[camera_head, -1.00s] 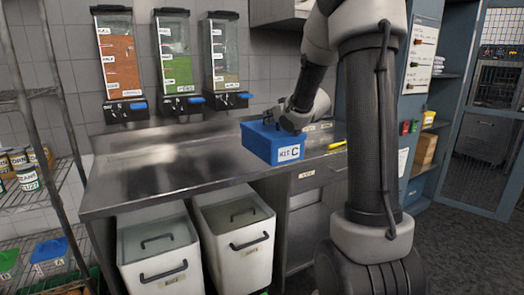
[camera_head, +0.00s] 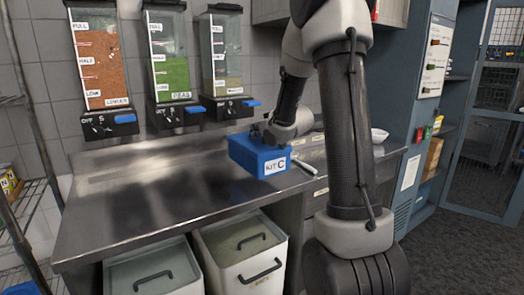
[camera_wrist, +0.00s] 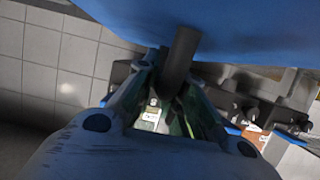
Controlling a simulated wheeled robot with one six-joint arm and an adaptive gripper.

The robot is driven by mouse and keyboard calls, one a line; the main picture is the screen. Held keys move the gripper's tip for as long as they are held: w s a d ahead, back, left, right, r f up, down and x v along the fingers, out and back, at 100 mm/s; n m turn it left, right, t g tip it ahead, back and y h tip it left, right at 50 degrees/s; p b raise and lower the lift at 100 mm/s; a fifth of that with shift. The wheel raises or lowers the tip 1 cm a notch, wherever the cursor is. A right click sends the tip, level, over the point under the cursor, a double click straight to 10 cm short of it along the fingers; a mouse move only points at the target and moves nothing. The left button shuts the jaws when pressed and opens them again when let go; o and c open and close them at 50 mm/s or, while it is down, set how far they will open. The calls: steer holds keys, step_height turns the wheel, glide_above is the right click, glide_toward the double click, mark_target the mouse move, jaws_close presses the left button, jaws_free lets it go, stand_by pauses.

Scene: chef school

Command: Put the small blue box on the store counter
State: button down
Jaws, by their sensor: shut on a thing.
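The small blue box (camera_head: 258,157), with a white label reading "KIT C", is in the head view, over the steel counter (camera_head: 150,192). My gripper (camera_head: 272,138) is at the box's top and is shut on it. In the wrist view the blue box (camera_wrist: 220,25) fills the top of the picture, with the gripper fingers (camera_wrist: 165,100) just below it. Whether the box touches the counter cannot be told. The task does not show which surface is the store counter by any readable sign.
Several dispensers (camera_head: 172,62) hang on the tiled wall behind the counter. White bins (camera_head: 243,250) stand under it. A wire shelf (camera_head: 30,210) is at the left edge. A white bowl (camera_head: 379,135) is at the counter's right. The counter's left part is clear.

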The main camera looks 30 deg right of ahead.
mark_target(257, 143)
steer(key=shift+f, duration=2.75)
steer(key=c, duration=1.5)
jaws_free()
steer(key=shift+f, duration=0.1)
steer(key=shift+s+r, duration=0.1)
steer(key=shift+r, duration=0.1)
